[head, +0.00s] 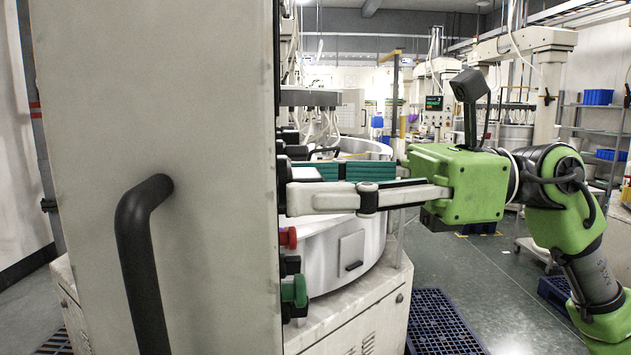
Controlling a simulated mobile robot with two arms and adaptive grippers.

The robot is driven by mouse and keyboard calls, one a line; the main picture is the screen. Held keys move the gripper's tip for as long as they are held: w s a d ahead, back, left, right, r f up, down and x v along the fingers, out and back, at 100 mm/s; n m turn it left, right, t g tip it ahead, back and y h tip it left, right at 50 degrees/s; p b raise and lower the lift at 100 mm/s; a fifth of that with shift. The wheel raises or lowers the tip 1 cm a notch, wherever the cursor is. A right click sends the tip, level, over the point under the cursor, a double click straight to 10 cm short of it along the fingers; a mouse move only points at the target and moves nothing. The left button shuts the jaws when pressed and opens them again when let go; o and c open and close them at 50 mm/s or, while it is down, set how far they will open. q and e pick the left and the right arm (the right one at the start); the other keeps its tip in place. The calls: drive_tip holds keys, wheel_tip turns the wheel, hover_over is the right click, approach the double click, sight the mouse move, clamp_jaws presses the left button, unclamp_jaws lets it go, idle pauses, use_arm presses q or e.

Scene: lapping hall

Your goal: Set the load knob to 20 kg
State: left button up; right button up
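The control panel is on the right-hand face of the grey cabinet (155,90), seen almost edge-on, so its markings and any kg scale are hidden. Several black controls stick out from it; I cannot tell which is the load knob. My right gripper (288,186) comes in from the right with its fingertips close to the panel edge, by a black control. Its white near finger and the teal pads of the far finger show with space between them. The near finger hides whether anything is between the tips. My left gripper is not in view.
Below the gripper, a red button (288,238) and a green control (294,291) stick out from the panel. A black handle (139,245) is on the cabinet front. A round white machine basin (345,255) stands behind. A blue floor grating (440,322) lies at lower right.

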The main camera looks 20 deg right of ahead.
drive_tip(key=s+d, duration=0.2)
drive_tip(key=d, duration=1)
idle(0.4)
